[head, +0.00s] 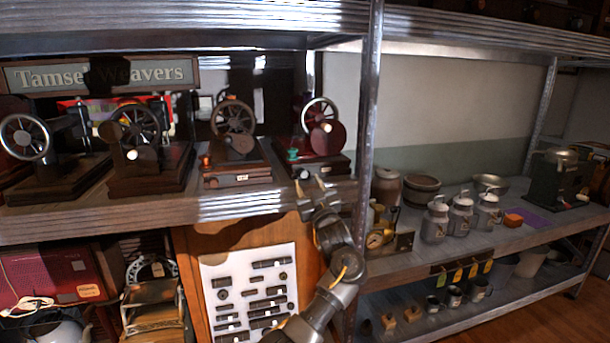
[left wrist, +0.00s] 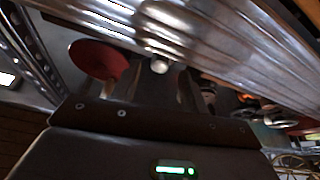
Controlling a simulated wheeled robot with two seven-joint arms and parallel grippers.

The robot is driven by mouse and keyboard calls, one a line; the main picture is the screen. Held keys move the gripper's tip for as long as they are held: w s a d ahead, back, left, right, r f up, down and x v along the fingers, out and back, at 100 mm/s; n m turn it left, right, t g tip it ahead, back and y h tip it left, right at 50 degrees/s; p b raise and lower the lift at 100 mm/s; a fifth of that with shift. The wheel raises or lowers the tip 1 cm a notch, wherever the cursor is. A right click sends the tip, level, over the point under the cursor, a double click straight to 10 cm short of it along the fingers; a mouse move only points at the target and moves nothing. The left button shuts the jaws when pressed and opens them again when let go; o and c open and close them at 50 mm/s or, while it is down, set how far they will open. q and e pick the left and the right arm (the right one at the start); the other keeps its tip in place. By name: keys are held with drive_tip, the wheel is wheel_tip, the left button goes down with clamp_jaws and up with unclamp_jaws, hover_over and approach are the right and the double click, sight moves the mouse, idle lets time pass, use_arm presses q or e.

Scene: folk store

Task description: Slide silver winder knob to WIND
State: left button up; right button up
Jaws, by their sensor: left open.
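My left gripper (head: 312,189) is open and empty, just in front of the metal shelf edge and below the rightmost hand-cranked machine (head: 324,145). That machine has a dark red wheel housing, a silver spoked handwheel (head: 320,112) and a dark base with a green knob (head: 292,154). In the left wrist view, its red disc (left wrist: 98,59) shows beyond the shelf edge. A small bright rounded piece (left wrist: 160,66) shows there above my gripper housing; I cannot tell whether it is the silver winder knob. No WIND lettering is legible. My right gripper is out of view.
Other hand-cranked machines stand to the left, including one with an orange knob (head: 205,160). A metal post (head: 367,120) rises just right of my gripper. The shelf edge (head: 250,203) runs close by. Metal cans (head: 461,216) stand on the right shelf.

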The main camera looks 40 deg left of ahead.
sight(304, 176)
use_arm(q)
drive_tip(key=shift+x, duration=1.75)
clamp_jaws()
